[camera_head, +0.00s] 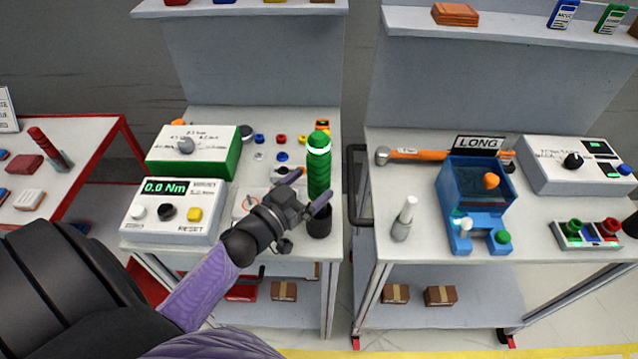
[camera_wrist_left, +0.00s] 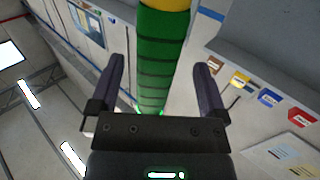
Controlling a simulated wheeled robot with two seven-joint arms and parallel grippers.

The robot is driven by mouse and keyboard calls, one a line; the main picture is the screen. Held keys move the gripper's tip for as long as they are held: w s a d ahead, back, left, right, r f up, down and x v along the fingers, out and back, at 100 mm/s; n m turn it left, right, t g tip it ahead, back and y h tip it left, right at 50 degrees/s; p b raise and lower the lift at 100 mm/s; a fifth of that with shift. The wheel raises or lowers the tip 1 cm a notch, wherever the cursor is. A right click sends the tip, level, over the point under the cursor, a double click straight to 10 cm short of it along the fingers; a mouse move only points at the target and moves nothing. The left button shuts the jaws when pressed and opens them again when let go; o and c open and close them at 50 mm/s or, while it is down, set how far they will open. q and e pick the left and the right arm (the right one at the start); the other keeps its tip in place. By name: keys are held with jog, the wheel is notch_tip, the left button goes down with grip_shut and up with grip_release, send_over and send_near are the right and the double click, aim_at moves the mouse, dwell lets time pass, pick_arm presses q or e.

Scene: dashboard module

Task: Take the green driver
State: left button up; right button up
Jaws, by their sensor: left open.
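The green driver (camera_head: 319,175) stands upright on the left bench, its lower end in a dark cup-like holder (camera_head: 319,224). It has a bright ring near its top. My left gripper (camera_head: 312,189) is open beside the driver in the head view. In the left wrist view the ribbed green driver (camera_wrist_left: 160,60) runs between the two spread fingers of my left gripper (camera_wrist_left: 159,80), with gaps on both sides. My right gripper is not in view.
A torque meter (camera_head: 172,212) and a green-and-white box (camera_head: 193,152) stand left of the driver on the bench (camera_head: 270,118). Small coloured knobs lie behind my gripper.

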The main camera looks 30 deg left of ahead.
aim_at(325, 174)
pick_arm(q)
jog(key=w, duration=0.2)
jog(key=w+d, duration=0.1)
jog(key=w, duration=0.1)
jog(key=shift+w, duration=0.35)
jog(key=shift+s, duration=0.1)
grip_shut()
